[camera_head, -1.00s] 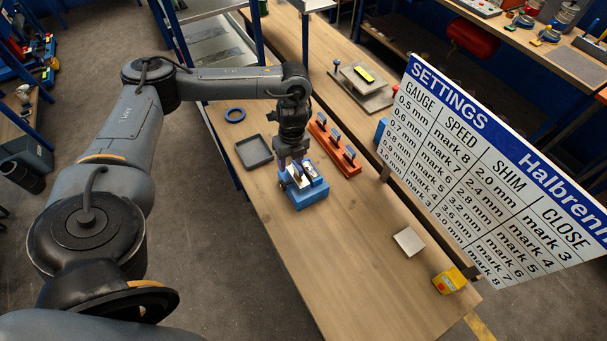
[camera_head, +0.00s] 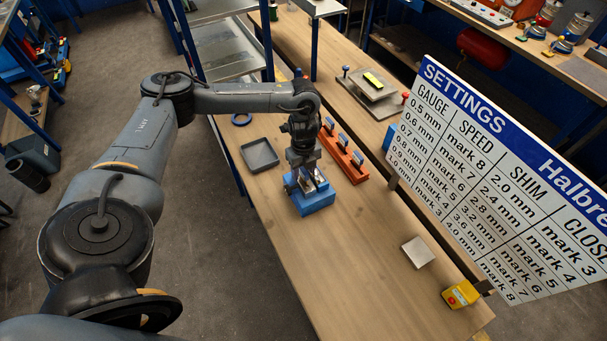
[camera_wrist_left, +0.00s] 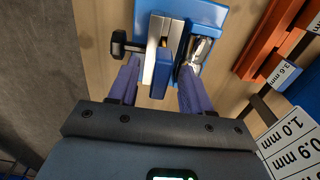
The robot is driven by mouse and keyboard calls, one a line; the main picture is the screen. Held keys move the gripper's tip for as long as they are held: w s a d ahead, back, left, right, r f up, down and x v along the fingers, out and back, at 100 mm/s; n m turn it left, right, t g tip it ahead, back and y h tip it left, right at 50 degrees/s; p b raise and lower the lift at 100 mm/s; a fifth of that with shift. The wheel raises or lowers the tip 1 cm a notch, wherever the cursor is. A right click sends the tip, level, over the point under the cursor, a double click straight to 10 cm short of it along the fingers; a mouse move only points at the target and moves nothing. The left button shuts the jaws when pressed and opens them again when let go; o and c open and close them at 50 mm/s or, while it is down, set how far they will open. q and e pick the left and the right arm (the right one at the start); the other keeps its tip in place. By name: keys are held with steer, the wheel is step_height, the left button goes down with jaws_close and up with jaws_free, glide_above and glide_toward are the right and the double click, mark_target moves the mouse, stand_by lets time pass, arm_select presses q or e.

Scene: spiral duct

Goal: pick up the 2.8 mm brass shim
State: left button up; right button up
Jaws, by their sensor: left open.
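My left gripper (camera_head: 306,168) is over the blue block fixture (camera_head: 316,202) on the bench. In the left wrist view my left gripper (camera_wrist_left: 158,74) is open, its two fingers on either side of a pale metal jaw (camera_wrist_left: 149,50) and a blue upright piece (camera_wrist_left: 162,76). A small brass-coloured strip (camera_wrist_left: 165,42) shows beside that jaw; I cannot tell its size or whether it is the 2.8 mm shim. An orange rack (camera_head: 345,160) holds several blue-topped pieces. A tag by the rack (camera_wrist_left: 285,74) reads 3.6 mm. My right gripper is not in view.
A dark tray (camera_head: 260,155) and a blue ring (camera_head: 241,119) lie left of the rack. A settings board (camera_head: 490,180) stands at the right. A pale square plate (camera_head: 418,252) and a yellow box (camera_head: 460,294) are nearer the front. The bench middle is clear.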

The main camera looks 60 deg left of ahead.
arm_select(q)
steer(key=shift+f, duration=1.25)
steer(key=shift+c, duration=0.2)
jaws_close()
steer(key=shift+r, duration=0.1)
